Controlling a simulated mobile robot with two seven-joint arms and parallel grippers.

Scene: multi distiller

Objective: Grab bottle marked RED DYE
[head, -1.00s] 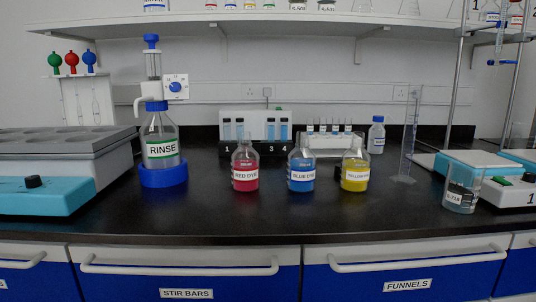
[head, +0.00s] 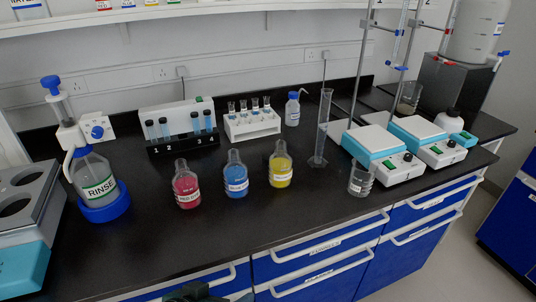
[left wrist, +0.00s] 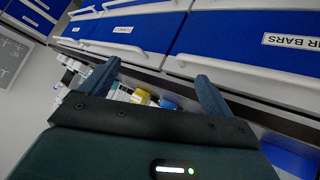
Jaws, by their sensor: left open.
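The RED DYE bottle (head: 187,187) is a small clear flask of red liquid with a white label, upright on the black bench in the head view. The blue dye bottle (head: 236,180) and the yellow dye bottle (head: 281,168) stand in a row to its right. My left gripper (left wrist: 157,84) is open, with nothing held between its fingers. In the head view, only a dark part of it (head: 192,293) shows at the bottom edge, in front of the drawers and apart from the bottles. I cannot make out the red bottle in the left wrist view. My right gripper is not in view.
The RINSE bottle (head: 93,180) in its blue base stands left of the dyes. Tube racks (head: 252,124) are behind them. A graduated cylinder (head: 322,130), a beaker (head: 361,178) and stirrer plates (head: 383,155) stand to the right. Bench in front of the dyes is clear; drawer handles (head: 316,282) jut out below.

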